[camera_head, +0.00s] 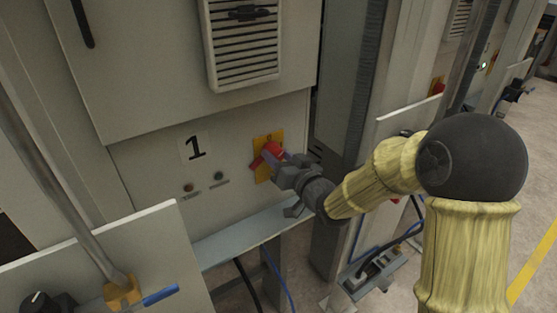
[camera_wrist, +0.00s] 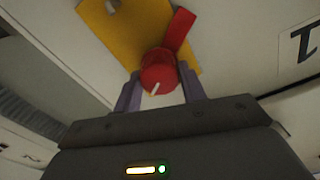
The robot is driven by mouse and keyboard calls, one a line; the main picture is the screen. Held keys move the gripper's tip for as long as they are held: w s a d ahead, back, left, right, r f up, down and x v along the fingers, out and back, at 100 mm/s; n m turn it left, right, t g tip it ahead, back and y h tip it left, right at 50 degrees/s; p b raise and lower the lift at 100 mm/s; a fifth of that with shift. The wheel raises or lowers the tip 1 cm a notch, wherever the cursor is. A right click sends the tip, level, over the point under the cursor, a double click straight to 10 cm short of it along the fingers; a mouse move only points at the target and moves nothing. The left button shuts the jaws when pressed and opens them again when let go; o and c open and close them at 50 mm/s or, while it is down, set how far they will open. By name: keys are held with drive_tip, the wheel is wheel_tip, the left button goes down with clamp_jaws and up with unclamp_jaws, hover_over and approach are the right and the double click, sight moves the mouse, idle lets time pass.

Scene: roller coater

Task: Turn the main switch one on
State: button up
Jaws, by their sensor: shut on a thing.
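Main switch one is a red rotary knob (camera_head: 271,150) on a yellow plate (camera_head: 262,171), set in the cabinet panel to the right of a black number 1 (camera_head: 195,147). My gripper (camera_head: 282,159) reaches it from the right. In the wrist view, the red knob (camera_wrist: 158,72) sits between the two purple-grey fingers of my gripper (camera_wrist: 157,90), which are shut on it. A red handle part sticks out to the upper right there, and a pale mark shows on the knob. The yellow plate (camera_wrist: 135,38) lies behind, tilted in this view.
Two small buttons (camera_head: 218,176) sit on the panel left of the switch. A grey ledge (camera_head: 232,238) runs below it. A vent grille (camera_head: 243,50) is above. A grey post stands to the right, and a panel with a blue-and-yellow fitting (camera_head: 122,293) is at lower left.

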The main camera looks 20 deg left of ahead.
drive_tip(key=m, duration=0.6)
drive_tip(key=shift+f+m, duration=0.1)
drive_tip(key=shift+m, duration=0.3)
drive_tip(key=o, duration=1)
drive_tip(key=shift+d, duration=0.1)
drive_tip(key=shift+b+v, duration=4.1)
drive_tip(key=shift+v, duration=4.55)
